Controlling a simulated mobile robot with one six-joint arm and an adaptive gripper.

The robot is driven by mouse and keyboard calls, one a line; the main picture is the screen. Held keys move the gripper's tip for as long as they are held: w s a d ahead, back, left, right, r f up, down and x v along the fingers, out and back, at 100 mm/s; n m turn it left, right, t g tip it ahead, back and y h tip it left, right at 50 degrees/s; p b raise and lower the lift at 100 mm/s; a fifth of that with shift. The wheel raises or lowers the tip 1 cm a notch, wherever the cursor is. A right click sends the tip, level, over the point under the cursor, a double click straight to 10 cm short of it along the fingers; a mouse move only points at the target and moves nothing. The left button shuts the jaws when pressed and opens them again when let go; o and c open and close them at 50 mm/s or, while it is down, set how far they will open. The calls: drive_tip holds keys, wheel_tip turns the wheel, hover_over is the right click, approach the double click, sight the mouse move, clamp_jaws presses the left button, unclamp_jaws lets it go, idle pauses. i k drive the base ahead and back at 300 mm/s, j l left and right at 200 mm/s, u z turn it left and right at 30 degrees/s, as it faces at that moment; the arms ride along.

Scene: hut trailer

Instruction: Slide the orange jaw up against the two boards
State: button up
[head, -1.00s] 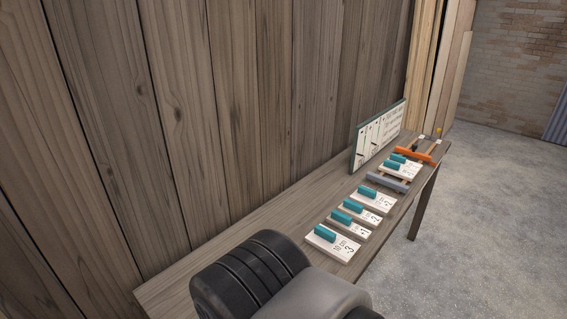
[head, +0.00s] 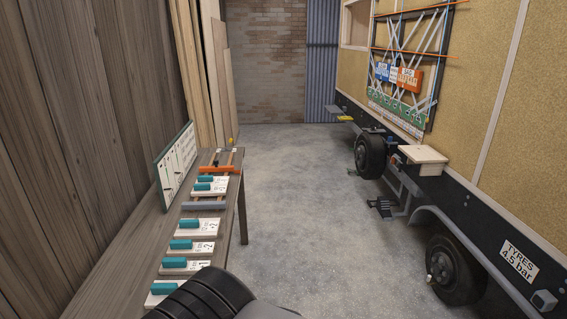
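The orange jaw (head: 220,169) lies across the clamp's rails near the far end of the wooden bench. Two white boards with teal grips, one nearer (head: 216,189) and one farther (head: 221,180), lie on the near side of this jaw. Whether the jaw touches the farther board is too small to tell. The clamp's grey jaw (head: 204,206) is on the near side of the boards, with a gap between. A small yellow knob (head: 231,140) is past the orange jaw. A dark part of my arm shows at the bottom; my gripper is out of view.
Several more boards with teal grips, such as one (head: 197,228), lie nearer on the bench (head: 140,238). A green-framed sign (head: 176,163) stands at the bench's wall side. The grey floor (head: 300,220) is clear between the bench and the trailer (head: 490,150) on the right.

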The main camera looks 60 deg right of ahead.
sight(215, 168)
drive_tip(key=z, duration=1.3)
drive_tip(key=i+l+u, duration=0.2)
drive_tip(key=i+l, duration=0.4)
drive_tip(key=i, duration=0.6)
drive_tip(key=i+l+u, duration=0.25)
drive_tip(key=i+l, duration=0.5)
drive_tip(key=i, duration=0.4)
drive_tip(key=i+l+u, duration=0.2)
drive_tip(key=i+l, duration=0.75)
drive_tip(key=i, duration=0.1)
